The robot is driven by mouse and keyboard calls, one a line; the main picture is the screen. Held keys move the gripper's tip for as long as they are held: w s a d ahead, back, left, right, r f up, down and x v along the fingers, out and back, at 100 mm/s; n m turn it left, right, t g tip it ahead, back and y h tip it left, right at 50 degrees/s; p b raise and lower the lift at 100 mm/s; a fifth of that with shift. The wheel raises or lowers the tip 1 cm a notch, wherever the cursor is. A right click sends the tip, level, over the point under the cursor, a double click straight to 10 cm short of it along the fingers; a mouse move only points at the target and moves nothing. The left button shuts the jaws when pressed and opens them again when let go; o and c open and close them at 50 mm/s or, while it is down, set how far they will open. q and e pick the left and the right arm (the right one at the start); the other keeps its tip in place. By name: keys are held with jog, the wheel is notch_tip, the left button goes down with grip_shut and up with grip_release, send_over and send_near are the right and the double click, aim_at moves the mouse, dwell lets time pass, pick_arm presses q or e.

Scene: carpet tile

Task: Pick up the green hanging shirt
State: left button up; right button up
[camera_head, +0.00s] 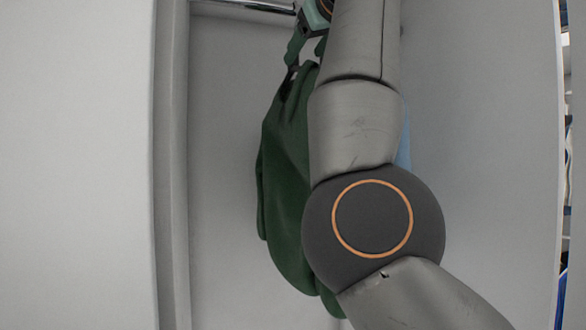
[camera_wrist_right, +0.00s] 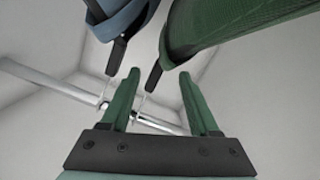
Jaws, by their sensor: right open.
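The green hanging shirt (camera_head: 284,180) hangs inside a pale closet, partly hidden behind my right arm in the head view. It also shows at the top right of the right wrist view (camera_wrist_right: 225,22). Its dark hanger neck (camera_wrist_right: 153,78) and thin hook run toward the rail. My right gripper (camera_head: 305,57) is at the top of the shirt, near its collar. In the right wrist view its two green fingers (camera_wrist_right: 158,75) stand apart, and the hanger neck appears between their tips. Contact cannot be told. My left gripper is not in view.
A metal rail (camera_wrist_right: 62,86) crosses the closet near the top and also shows in the head view (camera_head: 250,5). A blue garment (camera_wrist_right: 122,18) on another dark hanger hangs close beside the green shirt. The closet's left side panel edge (camera_head: 172,170) is near the shirt.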

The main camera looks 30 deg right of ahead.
aim_at(296, 66)
jog(key=p+x, duration=0.2)
jog(key=x, duration=0.3)
jog(key=shift+r, duration=0.15)
jog(key=shift+w, duration=0.25)
jog(key=shift+c, duration=0.4)
grip_shut()
dwell(0.6)
